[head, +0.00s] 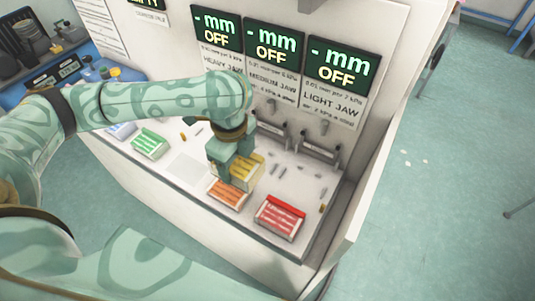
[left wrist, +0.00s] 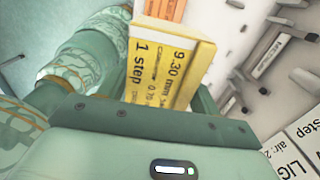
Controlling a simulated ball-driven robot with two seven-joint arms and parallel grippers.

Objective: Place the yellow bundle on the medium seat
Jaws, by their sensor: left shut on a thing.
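My left gripper (head: 232,170) is shut on the yellow bundle (head: 246,168) and holds it over the white bench, beside and partly above the orange bundle (head: 229,193). In the left wrist view the yellow bundle (left wrist: 168,70) shows a label reading "9.30 mm" and "1 step". The sign for the medium jaw (head: 271,78) is on the back panel, under a display reading "OFF". A grey fixture (head: 272,130) stands below that sign, partly hidden by my left arm. I cannot tell for sure which part is the medium seat. My right gripper is not in view.
A red bundle (head: 280,216) lies near the bench's front right, and a green bundle (head: 150,143) lies at the left. Another fixture (head: 320,150) stands under the light jaw sign (head: 330,104). Small loose pieces lie on the bench between fixtures and bundles.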

